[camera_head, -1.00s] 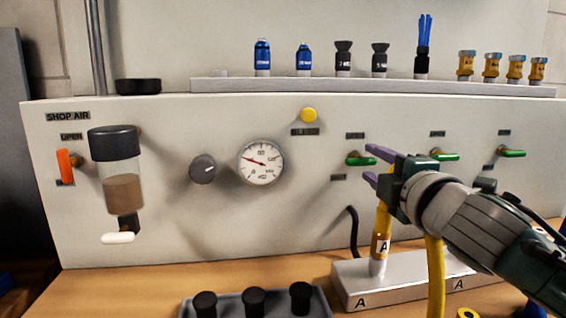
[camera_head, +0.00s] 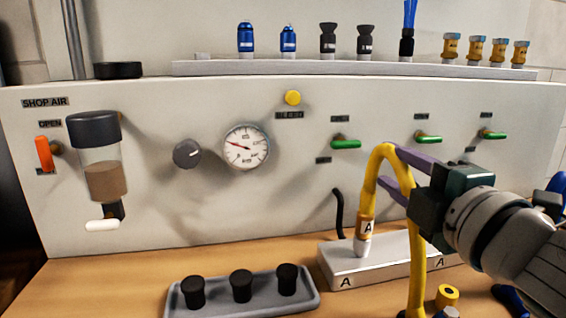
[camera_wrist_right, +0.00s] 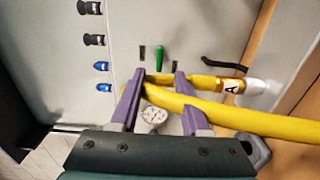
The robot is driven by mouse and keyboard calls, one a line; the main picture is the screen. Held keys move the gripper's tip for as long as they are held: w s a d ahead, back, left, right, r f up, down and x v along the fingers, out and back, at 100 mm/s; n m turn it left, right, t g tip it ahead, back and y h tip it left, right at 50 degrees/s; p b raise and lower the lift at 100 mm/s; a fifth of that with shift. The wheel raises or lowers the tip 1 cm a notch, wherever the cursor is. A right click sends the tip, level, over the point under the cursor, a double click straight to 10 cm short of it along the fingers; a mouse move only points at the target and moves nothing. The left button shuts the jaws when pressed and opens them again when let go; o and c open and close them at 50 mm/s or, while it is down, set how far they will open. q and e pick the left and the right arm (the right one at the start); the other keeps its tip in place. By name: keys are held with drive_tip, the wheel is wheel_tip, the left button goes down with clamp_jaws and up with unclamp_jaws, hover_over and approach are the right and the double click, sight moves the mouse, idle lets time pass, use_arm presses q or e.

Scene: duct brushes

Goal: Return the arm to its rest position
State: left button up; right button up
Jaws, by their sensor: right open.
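My right gripper (camera_head: 391,168), with purple fingers, is in front of the panel at the right, and its fingers are apart. A yellow hose (camera_head: 416,260) arches up by the fingertips. Its end, marked A, stands upright on a fitting of the grey block (camera_head: 340,262). In the right wrist view the hose (camera_wrist_right: 255,120) crosses at the open fingers (camera_wrist_right: 160,78); I cannot tell whether they touch it. The nearest green lever (camera_head: 345,144) is horizontal, left of the fingers and apart from them. My left gripper is not in view.
The panel holds a pressure gauge (camera_head: 246,147), a dark knob (camera_head: 187,153), an orange lever (camera_head: 44,153) and a yellow button (camera_head: 292,97). A shelf (camera_head: 300,70) above carries several fittings. A grey tray (camera_head: 313,300) with black plugs lies on the wooden table. Bare table shows at left.

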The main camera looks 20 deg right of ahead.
drive_tip(key=s+a+r+m+g+y+p, duration=0.1)
drive_tip(key=s+a+m+g+p, duration=0.35)
drive_tip(key=s+p, duration=0.2)
drive_tip(key=s+a+m+g+y+p, duration=0.2)
drive_tip(key=s+a+m+g+p, duration=0.25)
drive_tip(key=s, duration=0.35)
drive_tip(key=s+a+r+m+g+y+p, duration=0.1)
drive_tip(key=s+a+m+g+p, duration=0.35)
drive_tip(key=s+p, duration=0.2)
wheel_tip(320, 180, up, 35)
drive_tip(key=d+p, duration=0.1)
drive_tip(key=p, duration=3.4)
drive_tip(key=shift+s, duration=0.3)
drive_tip(key=shift+d+g, duration=0.1)
drive_tip(key=shift+g, duration=0.15)
